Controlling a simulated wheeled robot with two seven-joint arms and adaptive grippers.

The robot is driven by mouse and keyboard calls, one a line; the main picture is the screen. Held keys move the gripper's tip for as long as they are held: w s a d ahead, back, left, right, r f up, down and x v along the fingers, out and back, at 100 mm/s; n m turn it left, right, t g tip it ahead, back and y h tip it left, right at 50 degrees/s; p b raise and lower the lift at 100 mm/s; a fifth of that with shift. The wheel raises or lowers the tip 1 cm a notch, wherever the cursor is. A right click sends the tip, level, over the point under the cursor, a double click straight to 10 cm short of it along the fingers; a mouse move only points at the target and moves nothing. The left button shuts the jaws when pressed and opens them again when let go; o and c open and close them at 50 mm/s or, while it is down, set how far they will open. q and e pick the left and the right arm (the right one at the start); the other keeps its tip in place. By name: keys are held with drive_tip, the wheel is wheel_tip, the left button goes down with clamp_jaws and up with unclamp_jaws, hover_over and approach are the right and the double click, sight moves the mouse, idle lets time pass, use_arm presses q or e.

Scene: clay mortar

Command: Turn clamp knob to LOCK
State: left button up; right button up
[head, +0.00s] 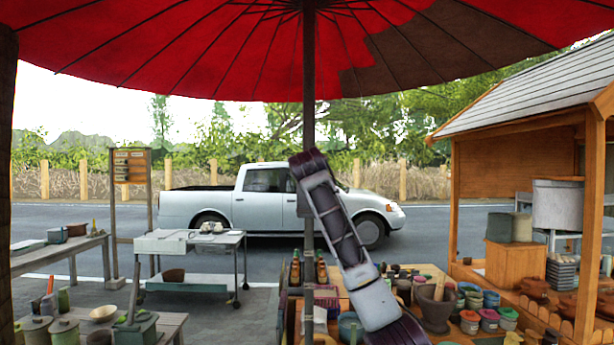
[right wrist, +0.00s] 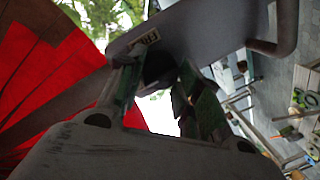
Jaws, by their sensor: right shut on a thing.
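In the right wrist view, a dark clamp knob (right wrist: 158,66) sits below a grey clamp plate (right wrist: 215,30). A small pale label (right wrist: 147,39) on the plate carries lettering too small to read surely. My right gripper (right wrist: 162,80) has its two green-padded fingers on either side of the knob and is shut on it. Which way the knob points is not clear. In the head view my right arm rises from the bottom to the umbrella pole (head: 309,110) and hides the knob and gripper. My left gripper is not in view.
The red umbrella canopy (head: 220,50) spreads overhead. Below the pole, a wooden table holds bottles (head: 321,270), jars (head: 489,319) and a mortar (head: 434,308). A metal cart (head: 188,246) and another table (head: 160,327) stand left. A wooden stall (head: 480,175) stands right.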

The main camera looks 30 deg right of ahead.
drive_tip(key=shift+r, duration=0.1)
idle(0.3)
drive_tip(key=o, duration=1)
drive_tip(key=shift+o, duration=0.2)
drive_tip(key=shift+s+a, duration=0.1)
drive_tip(key=v, duration=1.1)
drive_tip(key=shift+s, duration=0.4)
drive_tip(key=shift+a, duration=0.1)
